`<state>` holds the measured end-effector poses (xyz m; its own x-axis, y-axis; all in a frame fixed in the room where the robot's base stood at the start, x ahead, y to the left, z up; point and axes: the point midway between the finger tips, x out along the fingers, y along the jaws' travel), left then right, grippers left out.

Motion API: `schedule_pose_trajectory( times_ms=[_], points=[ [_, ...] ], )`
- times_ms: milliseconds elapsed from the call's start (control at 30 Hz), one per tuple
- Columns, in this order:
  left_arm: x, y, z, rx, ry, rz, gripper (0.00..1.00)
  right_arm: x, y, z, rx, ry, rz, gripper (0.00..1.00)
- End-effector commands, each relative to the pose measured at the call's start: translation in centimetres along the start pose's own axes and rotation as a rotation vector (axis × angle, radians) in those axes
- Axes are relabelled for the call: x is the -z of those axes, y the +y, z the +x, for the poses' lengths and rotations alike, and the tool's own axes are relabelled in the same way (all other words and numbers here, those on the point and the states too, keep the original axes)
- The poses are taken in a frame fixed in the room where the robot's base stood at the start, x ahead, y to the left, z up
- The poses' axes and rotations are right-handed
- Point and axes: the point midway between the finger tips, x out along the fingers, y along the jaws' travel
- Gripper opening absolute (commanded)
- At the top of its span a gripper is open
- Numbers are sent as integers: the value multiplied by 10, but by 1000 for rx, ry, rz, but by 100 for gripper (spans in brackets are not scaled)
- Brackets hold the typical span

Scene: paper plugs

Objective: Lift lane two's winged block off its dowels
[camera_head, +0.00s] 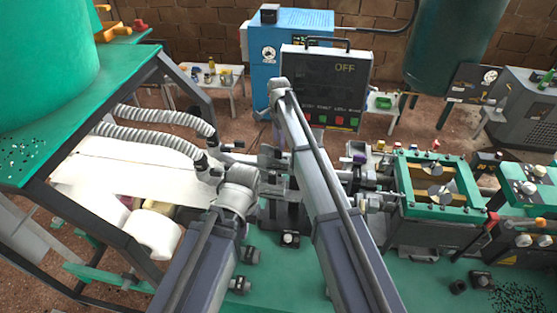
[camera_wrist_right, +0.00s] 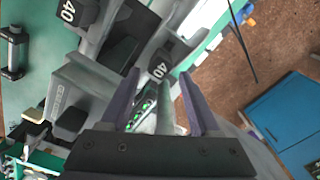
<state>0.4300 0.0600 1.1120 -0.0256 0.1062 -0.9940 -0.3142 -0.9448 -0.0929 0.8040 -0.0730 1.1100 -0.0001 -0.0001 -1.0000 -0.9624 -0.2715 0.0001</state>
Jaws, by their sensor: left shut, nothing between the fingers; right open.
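In the right wrist view, a grey block with a dark face marked "40" (camera_wrist_right: 160,68) lies just ahead of my right gripper (camera_wrist_right: 158,73). A second dark piece marked "40" (camera_wrist_right: 68,12) is further up and left. I cannot tell which lane either belongs to, and no dowels show clearly. My right gripper is open, its purple fingers apart, with a grey bar (camera_wrist_right: 165,108) visible between them. In the head view, my right arm hides much of the middle of the machine. My left gripper is shut and empty at the left of the machine, its fingertips hard to make out.
A green-framed unit (camera_head: 398,212) stands on the right of the green bench. Two ribbed hoses (camera_head: 165,117) and a white sheet (camera_head: 125,160) lie at left. A control panel (camera_head: 325,88) reading OFF stands behind. A blue cabinet (camera_wrist_right: 292,115) shows at the wrist view's lower right.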

Motion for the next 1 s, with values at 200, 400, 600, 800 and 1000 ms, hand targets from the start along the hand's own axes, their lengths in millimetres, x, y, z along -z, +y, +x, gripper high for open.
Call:
schedule_pose_trajectory(
  times_ms=[200, 400, 600, 800, 1000],
  points=[
    [1, 1, 14, 0, 0, 0, 0, 0, -1, 14, 1, 0, 0, 62],
    [1, 2, 23, 0, 0, 0, 0, 1, -1, 23, 2, 1, 0, 62],
    [2, 3, 32, 0, 0, 0, 0, 2, -2, 32, 3, 1, 1, 62],
    [2, 3, 32, 0, 0, 0, 0, 2, -2, 32, 3, 2, 1, 62],
    [2, 3, 31, 0, 0, 0, 0, 3, -2, 32, 3, 3, 2, 49]
  ],
)
